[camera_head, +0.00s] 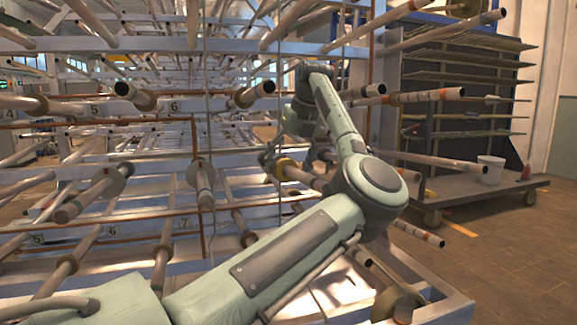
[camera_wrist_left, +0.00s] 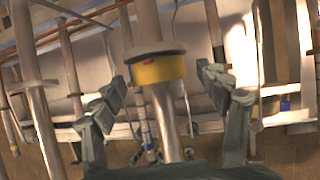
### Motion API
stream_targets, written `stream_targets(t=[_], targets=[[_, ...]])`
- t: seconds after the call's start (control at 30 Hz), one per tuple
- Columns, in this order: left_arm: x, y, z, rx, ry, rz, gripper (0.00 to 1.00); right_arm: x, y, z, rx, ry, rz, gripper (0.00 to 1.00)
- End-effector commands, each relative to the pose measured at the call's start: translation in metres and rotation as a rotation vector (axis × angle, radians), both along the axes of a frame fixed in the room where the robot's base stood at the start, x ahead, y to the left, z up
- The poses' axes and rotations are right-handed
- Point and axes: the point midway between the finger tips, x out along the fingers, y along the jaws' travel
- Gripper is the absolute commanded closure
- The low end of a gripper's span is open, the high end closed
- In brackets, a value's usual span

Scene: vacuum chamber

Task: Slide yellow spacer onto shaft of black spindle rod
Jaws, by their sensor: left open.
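The yellow spacer (camera_wrist_left: 157,71) is a short ring with a pale rim, around a pale grey rod (camera_wrist_left: 146,22) in the left wrist view. In the head view the spacer (camera_head: 285,169) is small and partly hidden by my left arm. My left gripper (camera_wrist_left: 163,84) is open, with one finger on each side of the spacer and visible gaps between. In the head view the left gripper (camera_head: 283,160) is at the spacer, beyond my forearm. I cannot pick out a clearly black spindle rod; the rods look pale or brownish. My right gripper is not in view.
A rack (camera_head: 60,45) with many protruding rods and discs fills the left and centre. Rods jut out close around my left arm. A dark shelf cart (camera_head: 455,110) stands at right with a white bucket (camera_head: 490,169). The floor (camera_head: 520,250) at lower right is clear.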

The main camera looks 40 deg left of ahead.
Motion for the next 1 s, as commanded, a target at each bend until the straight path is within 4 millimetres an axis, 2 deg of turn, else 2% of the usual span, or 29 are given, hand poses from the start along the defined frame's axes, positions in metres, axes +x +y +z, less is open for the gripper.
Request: stream_targets(t=[0.17, 0.6, 0.8, 1.0], targets=[[0.000, -0.005, 0.012, 0.001, -0.001, -0.002, 0.26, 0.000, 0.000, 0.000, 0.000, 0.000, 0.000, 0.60], [-0.006, -0.039, 0.091, 0.000, -0.003, -0.002, 0.26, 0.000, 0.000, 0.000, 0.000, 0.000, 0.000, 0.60], [-0.008, -0.046, 0.108, 0.001, 0.000, 0.000, 0.26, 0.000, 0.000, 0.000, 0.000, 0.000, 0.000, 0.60], [-0.008, -0.048, 0.110, 0.000, 0.000, 0.000, 0.26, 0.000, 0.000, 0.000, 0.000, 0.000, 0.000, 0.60]])
